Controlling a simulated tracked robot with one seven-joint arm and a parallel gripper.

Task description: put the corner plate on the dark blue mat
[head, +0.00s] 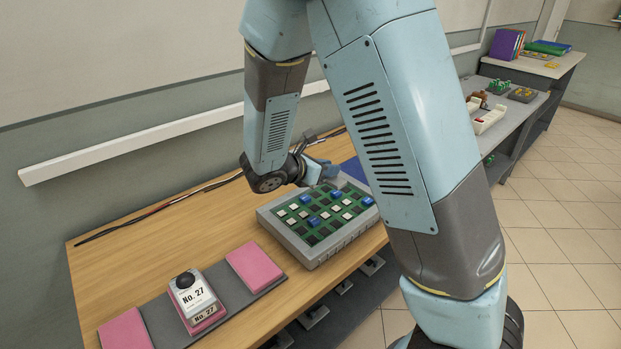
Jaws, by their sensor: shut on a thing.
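My gripper (320,171) is at the far side of the grey tray, above or beside its back edge; I cannot tell the height. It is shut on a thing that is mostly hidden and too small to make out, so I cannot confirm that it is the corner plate. A dark blue patch (354,169), likely the dark blue mat, shows just right of my gripper. My upper arm hides the rest of it. No corner plate can be clearly picked out elsewhere.
A grey tray (290,243) with blue, white and dark keys on green stands on the wooden table (150,232). Nearer are a grey strip (160,318), pink pads (254,266) and a "No. 27" device (195,297). A cable runs along the back. Another bench (518,108) stands beyond.

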